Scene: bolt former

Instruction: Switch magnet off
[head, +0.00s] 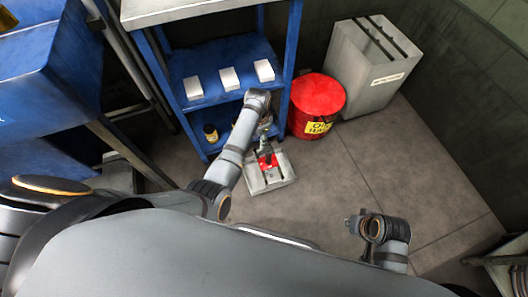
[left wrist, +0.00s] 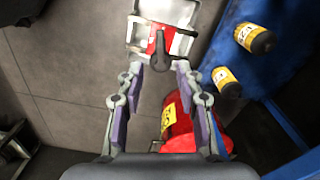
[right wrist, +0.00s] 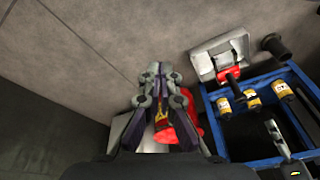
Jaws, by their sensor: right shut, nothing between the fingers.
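The magnet appears to be the pale block with a red part and a dark lever on the floor. It shows in the head view (head: 268,182), at the top of the left wrist view (left wrist: 176,12) and in the right wrist view (right wrist: 212,52). The dark lever (left wrist: 158,52) points toward my left gripper. My left gripper (left wrist: 160,82) is open and empty, above and short of the lever, with no contact visible. In the head view it partly covers the magnet. My right gripper (right wrist: 163,72) is shut and empty, well apart from the magnet.
A red bin (head: 316,104) stands close behind the magnet, beside a grey bin (head: 372,68). A blue shelf (head: 215,55) holds white boxes, with a yellow-labelled bottle (head: 211,133) lower down. The floor (head: 400,165) to the right is clear.

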